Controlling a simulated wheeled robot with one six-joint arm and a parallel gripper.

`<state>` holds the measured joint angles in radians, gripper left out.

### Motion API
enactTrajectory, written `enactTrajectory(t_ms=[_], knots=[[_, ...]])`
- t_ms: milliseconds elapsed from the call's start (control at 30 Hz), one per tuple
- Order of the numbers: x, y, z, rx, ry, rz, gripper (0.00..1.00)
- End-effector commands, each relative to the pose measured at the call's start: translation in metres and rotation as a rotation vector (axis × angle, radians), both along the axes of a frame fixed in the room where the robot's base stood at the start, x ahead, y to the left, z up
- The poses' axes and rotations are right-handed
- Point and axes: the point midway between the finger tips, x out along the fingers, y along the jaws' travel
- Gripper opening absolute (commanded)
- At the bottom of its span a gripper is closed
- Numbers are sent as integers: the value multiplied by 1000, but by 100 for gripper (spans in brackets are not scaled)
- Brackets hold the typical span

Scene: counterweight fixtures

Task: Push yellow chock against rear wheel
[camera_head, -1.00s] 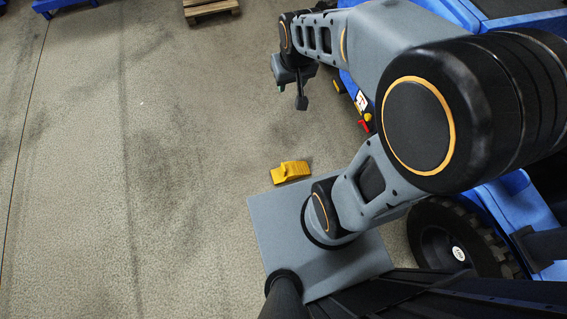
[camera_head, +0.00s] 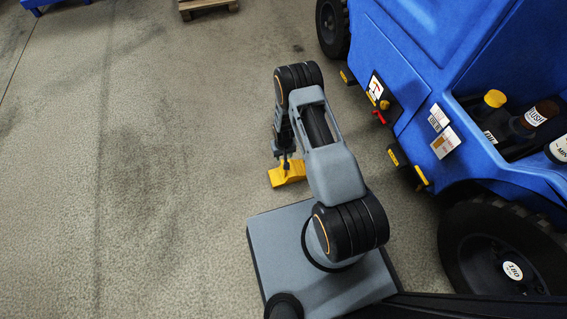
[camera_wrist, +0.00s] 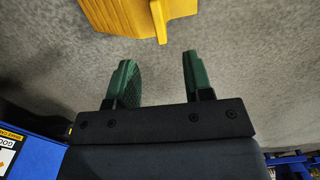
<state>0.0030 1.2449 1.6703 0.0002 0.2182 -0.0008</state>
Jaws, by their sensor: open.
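The yellow chock (camera_head: 287,175) lies on the concrete floor, left of the blue vehicle and just beyond my base plate. My arm hides part of it in the head view. In the wrist view the chock (camera_wrist: 135,16) fills the top edge, ahead of the green fingertips. My gripper (camera_wrist: 160,75) is open and empty, its two fingers apart with bare floor between them. In the head view my gripper (camera_head: 285,160) is close to the chock; whether it touches cannot be told. The near wheel (camera_head: 497,250), a black tyre with a "180" hub, stands at the lower right, well away from the chock.
The blue vehicle (camera_head: 415,60) fills the right side, with bottles (camera_head: 525,122) in its open bay and a red handle (camera_head: 379,117) on its side. Another wheel (camera_head: 332,27) stands at the top. A wooden pallet (camera_head: 207,7) lies far off. The left floor is clear.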

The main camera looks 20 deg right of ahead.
Motion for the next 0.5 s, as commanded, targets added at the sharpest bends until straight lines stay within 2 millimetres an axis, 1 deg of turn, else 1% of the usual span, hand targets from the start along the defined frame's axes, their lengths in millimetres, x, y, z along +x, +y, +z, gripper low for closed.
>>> enactTrajectory(t_ms=[33,100,367,500], knots=[[-3,0,-13,0,3,0,47],[-5,0,-21,0,6,0,47],[-7,0,-34,0,8,0,47],[-7,0,-44,0,8,0,47]])
